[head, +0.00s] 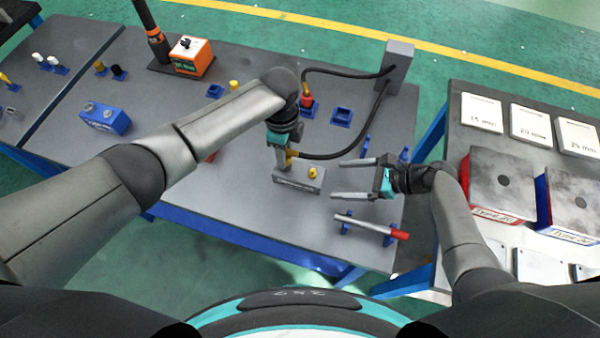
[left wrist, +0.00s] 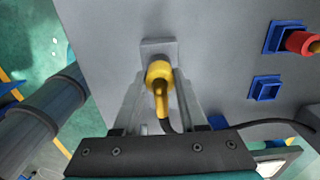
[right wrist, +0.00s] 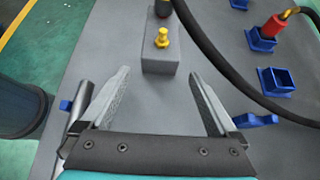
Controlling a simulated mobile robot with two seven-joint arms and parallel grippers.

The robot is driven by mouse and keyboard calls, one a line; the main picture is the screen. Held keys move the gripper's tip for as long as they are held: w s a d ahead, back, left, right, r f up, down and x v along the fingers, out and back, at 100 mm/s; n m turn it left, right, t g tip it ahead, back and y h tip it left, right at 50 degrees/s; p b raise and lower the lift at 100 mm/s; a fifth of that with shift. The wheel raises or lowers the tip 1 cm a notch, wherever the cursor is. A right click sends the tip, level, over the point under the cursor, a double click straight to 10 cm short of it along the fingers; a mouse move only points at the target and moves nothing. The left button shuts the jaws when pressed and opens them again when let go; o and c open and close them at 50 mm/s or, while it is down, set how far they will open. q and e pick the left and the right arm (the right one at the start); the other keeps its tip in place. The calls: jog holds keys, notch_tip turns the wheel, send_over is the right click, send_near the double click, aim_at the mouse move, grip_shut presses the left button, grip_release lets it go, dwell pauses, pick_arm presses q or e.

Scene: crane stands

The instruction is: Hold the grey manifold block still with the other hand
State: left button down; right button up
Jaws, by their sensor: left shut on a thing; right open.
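The grey manifold block (head: 298,181) lies on the grey table, with a yellow fitting (head: 312,173) standing on its top. It also shows in the right wrist view (right wrist: 160,66). My left gripper (head: 282,158) is shut on a yellow hose connector (left wrist: 159,72) at the block's left end; whether the connector is seated there I cannot tell. My right gripper (head: 338,179) is open and empty, to the right of the block. In the right wrist view its fingers point at the block's near end, apart from it.
A black hose (head: 330,156) loops from the connector to a grey post (head: 397,62). A red connector (head: 306,100) stands in a blue holder. A red-tipped rod (head: 372,226) lies on blue supports near my right gripper. An orange box (head: 190,57) stands far left.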

aim_at(324, 180)
jog(key=shift+x, duration=3.35)
jog(key=shift+c, duration=0.2)
grip_shut()
jog(key=shift+d, duration=0.1)
